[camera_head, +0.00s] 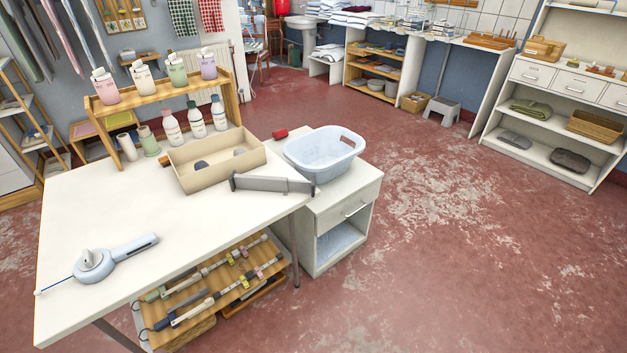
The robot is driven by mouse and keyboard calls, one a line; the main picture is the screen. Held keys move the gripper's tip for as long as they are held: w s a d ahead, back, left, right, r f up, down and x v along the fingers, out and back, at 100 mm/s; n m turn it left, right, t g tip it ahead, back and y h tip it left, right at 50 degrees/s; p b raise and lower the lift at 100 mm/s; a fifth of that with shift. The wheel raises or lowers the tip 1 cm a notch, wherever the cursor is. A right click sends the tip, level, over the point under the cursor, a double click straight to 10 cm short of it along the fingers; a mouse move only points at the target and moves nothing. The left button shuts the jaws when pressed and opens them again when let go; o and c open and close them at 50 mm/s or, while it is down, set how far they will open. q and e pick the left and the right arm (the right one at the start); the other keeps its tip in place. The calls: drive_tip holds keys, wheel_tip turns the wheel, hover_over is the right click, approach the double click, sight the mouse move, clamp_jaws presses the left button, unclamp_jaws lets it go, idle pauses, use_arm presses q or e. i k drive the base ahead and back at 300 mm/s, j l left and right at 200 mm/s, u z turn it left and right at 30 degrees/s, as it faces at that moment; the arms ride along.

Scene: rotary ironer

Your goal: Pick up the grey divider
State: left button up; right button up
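The grey divider (272,184) is a long, flat grey piece with a raised end at each side. It lies near the right edge of the white table (150,215), just in front of an open beige box (215,173). Its right end reaches the table's right edge, close below the light blue basin. I cannot tell whether it touches the box. Neither of my grippers is in view, and nothing is seen holding the divider.
A light blue basin (323,152) stands on a white cabinet (342,205) right of the table. A pale blue tool (95,264) lies at the table's front left. A wooden rack (160,92) with bottles stands at the back. The red floor (470,250) on the right is clear.

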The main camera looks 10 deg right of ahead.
sight(236, 180)
drive_tip(key=i+j+z, duration=0.4)
drive_tip(key=i+j, duration=0.35)
drive_tip(key=j, duration=0.15)
drive_tip(key=i+l+u, duration=0.3)
